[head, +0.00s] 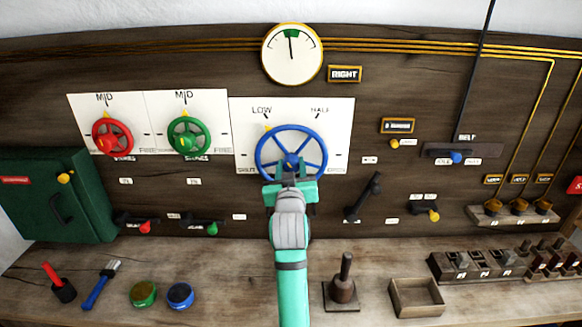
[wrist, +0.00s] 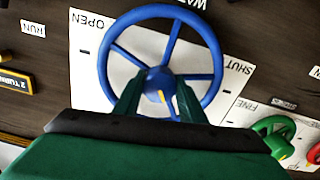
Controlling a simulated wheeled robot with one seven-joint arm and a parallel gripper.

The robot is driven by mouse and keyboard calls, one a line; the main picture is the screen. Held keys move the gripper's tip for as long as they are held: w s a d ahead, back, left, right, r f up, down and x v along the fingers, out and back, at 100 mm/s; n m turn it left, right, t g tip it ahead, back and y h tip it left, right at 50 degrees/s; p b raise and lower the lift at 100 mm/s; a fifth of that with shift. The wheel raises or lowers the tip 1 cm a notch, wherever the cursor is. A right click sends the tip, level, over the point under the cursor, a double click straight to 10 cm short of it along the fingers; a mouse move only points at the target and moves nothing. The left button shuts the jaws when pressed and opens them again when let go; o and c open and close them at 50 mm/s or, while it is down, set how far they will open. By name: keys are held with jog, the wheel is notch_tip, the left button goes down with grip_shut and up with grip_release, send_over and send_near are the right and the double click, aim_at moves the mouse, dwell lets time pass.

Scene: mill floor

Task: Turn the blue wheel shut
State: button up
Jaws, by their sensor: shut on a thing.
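The blue wheel (head: 290,128) stands upright on a white plate (head: 340,115) on the dark panel. The plate reads LOW and HALF along the top, with SHUT at lower left and what looks like OPEN at lower right. A yellow mark (head: 267,128) shows at the wheel's upper left, near LOW. My gripper (head: 291,173) reaches the wheel's middle from below. In the wrist view, the fingers of my gripper (wrist: 158,97) lie either side of the blue hub (wrist: 158,77), shut on the wheel at or beside the hub. The exact contact is partly hidden.
Left are a red wheel (head: 112,136) and a green wheel (head: 187,134). A gauge (head: 291,58) hangs above, its needle near the green band. A black lever (head: 365,195) is close on the right. The bench below holds tins, a brush and an open box (head: 417,312).

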jog(key=n, duration=1)
jog(key=shift+n, duration=0.7)
jog(key=o, duration=1.1)
jog(key=shift+c, duration=0.2)
jog(key=shift+s, duration=0.1)
jog(key=s, duration=1)
jog(key=shift+s, duration=0.35)
